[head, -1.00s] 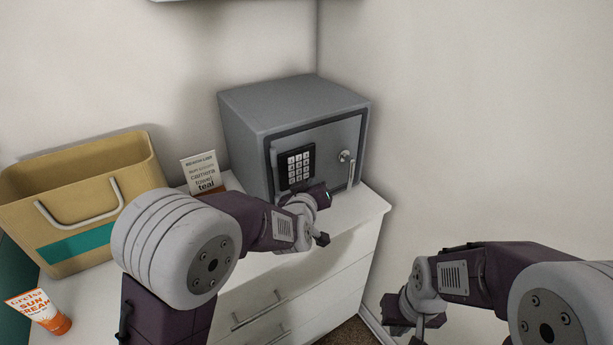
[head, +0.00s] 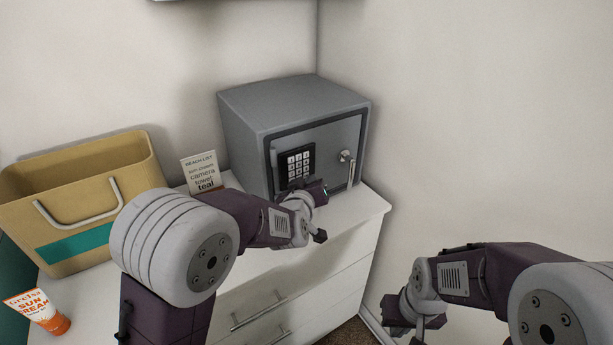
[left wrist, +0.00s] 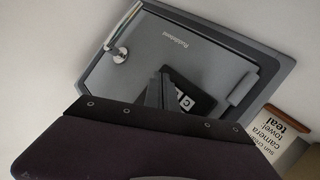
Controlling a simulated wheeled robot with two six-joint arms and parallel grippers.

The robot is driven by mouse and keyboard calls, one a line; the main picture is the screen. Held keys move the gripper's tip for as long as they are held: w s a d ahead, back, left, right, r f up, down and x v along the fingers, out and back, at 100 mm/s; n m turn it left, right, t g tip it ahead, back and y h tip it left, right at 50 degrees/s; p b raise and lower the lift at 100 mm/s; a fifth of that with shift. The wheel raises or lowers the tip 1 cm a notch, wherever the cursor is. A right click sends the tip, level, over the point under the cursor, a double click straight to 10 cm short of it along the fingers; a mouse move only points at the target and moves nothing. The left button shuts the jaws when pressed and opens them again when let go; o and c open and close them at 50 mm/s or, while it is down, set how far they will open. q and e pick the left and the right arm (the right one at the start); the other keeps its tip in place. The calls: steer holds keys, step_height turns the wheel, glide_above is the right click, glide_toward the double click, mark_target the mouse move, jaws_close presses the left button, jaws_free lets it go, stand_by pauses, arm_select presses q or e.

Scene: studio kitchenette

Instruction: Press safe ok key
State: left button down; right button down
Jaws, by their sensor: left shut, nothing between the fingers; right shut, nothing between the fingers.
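The grey safe (head: 265,115) stands on the white dresser with its door closed. Its black keypad (head: 296,163) with pale keys is on the left of the door, and a round knob and a silver handle (head: 351,170) are on the right. My left gripper (head: 297,184) is shut and empty at the lower part of the keypad, hiding its bottom keys; I cannot tell whether it touches. The left wrist view shows the safe door (left wrist: 170,55) upside down, with the fingers (left wrist: 159,92) over the keypad (left wrist: 190,98). My right gripper (head: 400,330) is low at the right, away from the safe.
A tan basket (head: 85,195) with a teal stripe stands on the dresser (head: 340,225) at the left. A list card (head: 201,171) stands between basket and safe. A bare wall is on the right.

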arm_select(q)
steer(key=shift+w+a, duration=0.15)
steer(key=shift+w, duration=0.05)
steer(key=shift+s, duration=0.1)
stand_by(0.4)
steer(key=shift+s+d, duration=0.45)
steer(key=shift+s, duration=0.1)
steer(key=s+d, duration=0.1)
steer(key=s, duration=0.1)
steer(key=s+d+p, duration=0.1)
steer(key=s+d, duration=0.1)
stand_by(0.3)
stand_by(0.6)
